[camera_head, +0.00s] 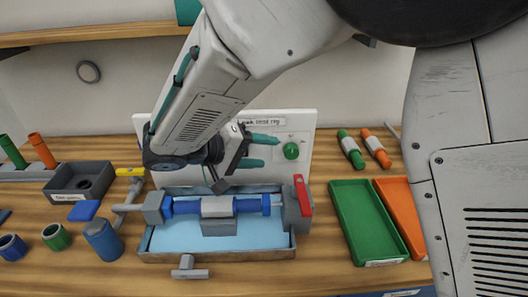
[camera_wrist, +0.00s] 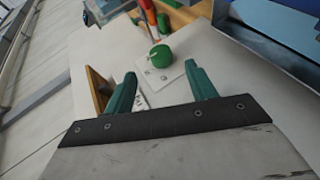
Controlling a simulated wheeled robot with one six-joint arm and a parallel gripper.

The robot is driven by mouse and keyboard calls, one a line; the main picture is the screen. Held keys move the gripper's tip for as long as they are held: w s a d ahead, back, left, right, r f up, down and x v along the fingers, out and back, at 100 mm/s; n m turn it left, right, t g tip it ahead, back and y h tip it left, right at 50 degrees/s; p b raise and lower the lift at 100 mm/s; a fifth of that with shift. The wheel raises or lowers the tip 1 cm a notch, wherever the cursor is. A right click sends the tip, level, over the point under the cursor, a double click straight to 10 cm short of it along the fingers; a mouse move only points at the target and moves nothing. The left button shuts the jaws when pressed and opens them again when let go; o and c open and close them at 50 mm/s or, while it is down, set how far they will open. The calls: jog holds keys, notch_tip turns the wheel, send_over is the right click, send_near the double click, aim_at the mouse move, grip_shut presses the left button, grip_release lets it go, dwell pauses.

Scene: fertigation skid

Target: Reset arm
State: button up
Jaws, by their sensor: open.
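My gripper (camera_head: 262,151) hangs above the back of the skid, its two teal fingers pointing right and apart. In the wrist view my gripper (camera_wrist: 158,92) shows both fingers spread with nothing between them. A green knob (camera_head: 291,150) on the white panel (camera_head: 307,128) is to the right of the fingertips; it also shows in the wrist view as a green knob (camera_wrist: 160,54) beyond them. Below my gripper, a blue and grey cartridge assembly (camera_head: 218,207) lies across a tray (camera_head: 270,254) with a light blue floor, held between grey end blocks. A red lever (camera_head: 303,196) stands upright at its right end.
A green tray (camera_head: 368,222) and an orange tray (camera_head: 403,212) lie empty at right. Green (camera_head: 350,149) and orange (camera_head: 376,148) cylinders lie behind them. A dark grey box (camera_head: 80,184) and several coloured cups are at left. A grey T-shaped piece (camera_head: 188,268) sits in front.

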jog(key=s+d+r+m+g+y, duration=0.1)
jog(key=s+d+r+g+y, duration=0.15)
jog(key=d, duration=0.65)
jog(key=s+d+r+m+g+y, duration=0.1)
jog(key=s+d+r+g, duration=0.25)
jog(key=d, duration=0.45)
jog(key=s+d+t+y, duration=0.1)
jog(key=s+d+y, duration=0.3)
jog(key=s, duration=0.4)
jog(key=s+d+t+y, duration=0.1)
jog(key=s+d+y, duration=0.3)
jog(key=s, duration=0.5)
jog(key=shift+s+y, duration=0.15)
jog(key=shift+y, duration=0.2)
jog(key=shift+f, duration=0.1)
